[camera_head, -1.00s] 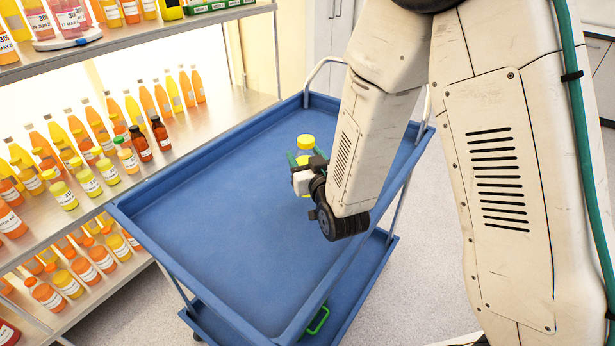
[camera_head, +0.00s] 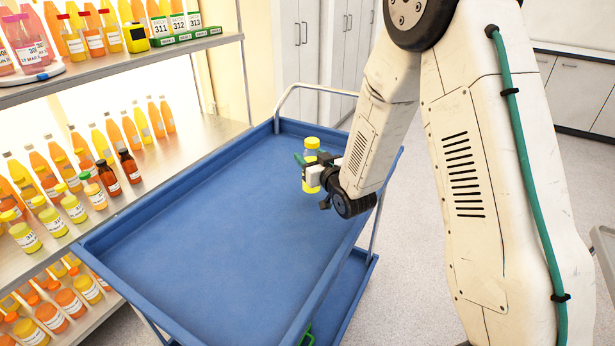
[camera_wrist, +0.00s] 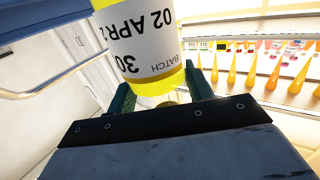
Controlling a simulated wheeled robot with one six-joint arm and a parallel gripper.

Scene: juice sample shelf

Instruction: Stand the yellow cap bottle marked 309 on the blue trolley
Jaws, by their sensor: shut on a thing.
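The yellow cap bottle (camera_head: 311,186) is held upright by my gripper (camera_head: 307,160), over the far right part of the blue trolley (camera_head: 215,235). My gripper's green fingers are shut on it. In the wrist view the bottle (camera_wrist: 140,45) sits between the fingers (camera_wrist: 160,92), its white label showing upside down with "BATCH", "30" and "02 APR". The last digit of the number is cut off or turned away. I cannot tell whether the bottle's base touches the trolley's top.
The trolley top is otherwise bare, with a raised rim and a metal push handle (camera_head: 300,88) at the far end. A shelf (camera_head: 190,150) with several juice bottles stands close along its left side. Grey cabinets (camera_head: 310,45) stand behind.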

